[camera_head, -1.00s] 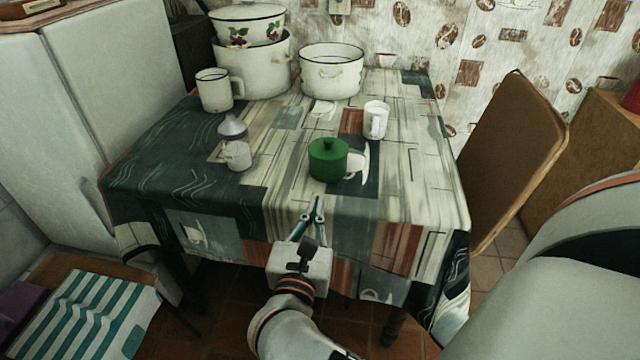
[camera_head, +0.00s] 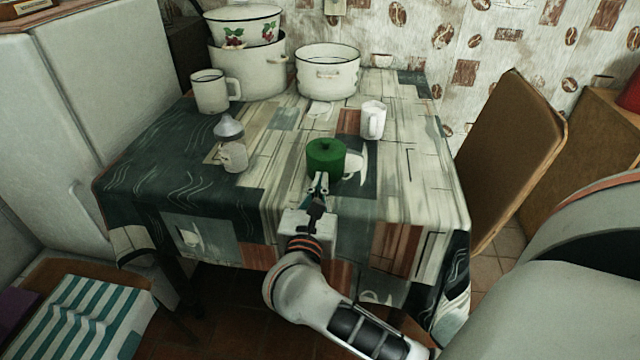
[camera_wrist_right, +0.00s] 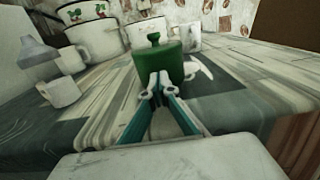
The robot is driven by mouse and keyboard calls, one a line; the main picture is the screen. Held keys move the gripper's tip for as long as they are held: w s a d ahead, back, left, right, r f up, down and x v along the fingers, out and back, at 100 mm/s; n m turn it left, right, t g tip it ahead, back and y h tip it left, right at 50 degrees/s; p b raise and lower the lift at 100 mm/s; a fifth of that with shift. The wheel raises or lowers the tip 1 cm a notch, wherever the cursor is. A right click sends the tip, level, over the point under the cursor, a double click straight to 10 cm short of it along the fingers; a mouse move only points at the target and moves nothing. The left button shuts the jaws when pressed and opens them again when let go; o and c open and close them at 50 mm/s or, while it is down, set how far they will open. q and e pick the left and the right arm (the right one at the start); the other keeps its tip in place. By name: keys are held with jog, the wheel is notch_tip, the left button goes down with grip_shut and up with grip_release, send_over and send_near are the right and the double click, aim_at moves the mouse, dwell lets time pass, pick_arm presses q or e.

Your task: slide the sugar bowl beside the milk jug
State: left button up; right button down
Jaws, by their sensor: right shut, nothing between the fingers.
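The sugar bowl, a green lidded pot (camera_head: 326,159) with a knob, stands upright near the middle of the table; it also shows in the wrist view (camera_wrist_right: 158,64). The small white jug with a handle (camera_head: 374,120), which I take for the milk jug, stands behind it and to the right, apart from it. It is partly hidden behind the bowl in the wrist view. My right gripper (camera_head: 320,182) is shut and empty, its fingertips right at the bowl's near side; whether they touch it is unclear. It also shows in the wrist view (camera_wrist_right: 155,84). My left gripper is out of view.
A grey-topped white pot or shaker (camera_head: 232,146) stands left of the bowl. A white mug (camera_head: 210,93), a large pot with a flowered bowl (camera_head: 243,27) on it and another pot (camera_head: 328,72) stand behind. The cloth right of the bowl is clear. A chair (camera_head: 520,150) stands at right.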

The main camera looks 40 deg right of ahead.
jog(key=x, duration=0.3)
jog(key=shift+w+d, duration=0.1)
jog(key=shift+d, duration=0.05)
jog(key=v, duration=1.2)
